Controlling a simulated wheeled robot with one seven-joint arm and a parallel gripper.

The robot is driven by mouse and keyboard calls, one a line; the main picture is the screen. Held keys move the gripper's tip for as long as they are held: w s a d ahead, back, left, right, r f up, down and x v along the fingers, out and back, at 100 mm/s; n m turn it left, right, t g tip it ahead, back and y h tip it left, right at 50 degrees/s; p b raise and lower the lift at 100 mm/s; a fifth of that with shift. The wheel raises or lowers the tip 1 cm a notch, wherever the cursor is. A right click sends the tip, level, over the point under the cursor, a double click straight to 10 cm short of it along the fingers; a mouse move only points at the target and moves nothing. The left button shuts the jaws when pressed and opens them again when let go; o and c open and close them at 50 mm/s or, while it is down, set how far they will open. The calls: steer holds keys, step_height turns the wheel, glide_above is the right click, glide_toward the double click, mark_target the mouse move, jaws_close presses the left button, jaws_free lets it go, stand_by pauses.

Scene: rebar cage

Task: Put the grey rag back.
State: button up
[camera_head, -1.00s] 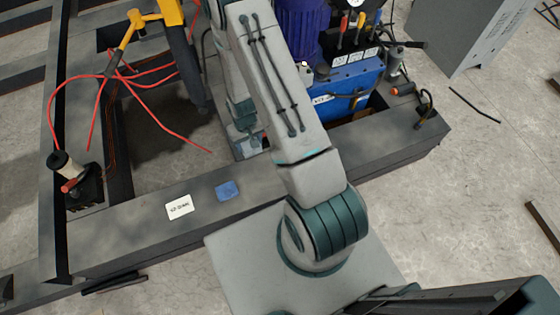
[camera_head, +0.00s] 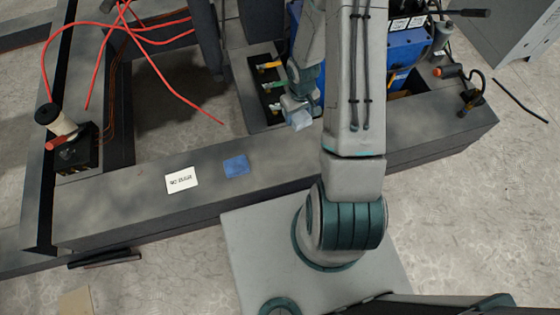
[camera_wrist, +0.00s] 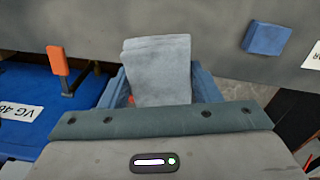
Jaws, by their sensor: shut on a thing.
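The grey rag (camera_wrist: 157,72) is a folded, pale grey pad, held between the blue fingers of my gripper (camera_wrist: 160,88) in the wrist view. In the head view the rag (camera_head: 300,119) shows as a small pale block below my gripper (camera_head: 296,104). My gripper is over the inner edge of the dark beam (camera_head: 210,195), in front of the blue pump unit. I cannot tell whether the rag touches the beam. A blue folded rag (camera_head: 236,166) lies on the beam to the left, and it also shows in the wrist view (camera_wrist: 267,38).
A white label card (camera_head: 181,180) lies left of the blue rag. A black valve block with coloured handles (camera_head: 269,86) stands behind my gripper. The beam between blue rag and gripper is clear.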

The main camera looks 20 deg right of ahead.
steer(key=d+f+n+b, duration=0.1)
steer(key=d+f+b, duration=0.3)
steer(key=f+b, duration=0.25)
steer(key=b, duration=0.8)
glide_above(281, 155)
steer(key=shift+n, duration=0.4)
step_height(281, 155, down, 7)
steer(key=shift+f, duration=0.1)
steer(key=shift+f+b, duration=1.35)
steer(key=shift+f, duration=0.55)
steer(key=shift+f, duration=0.2)
steer(key=o, duration=1)
steer(key=shift+r, duration=0.1)
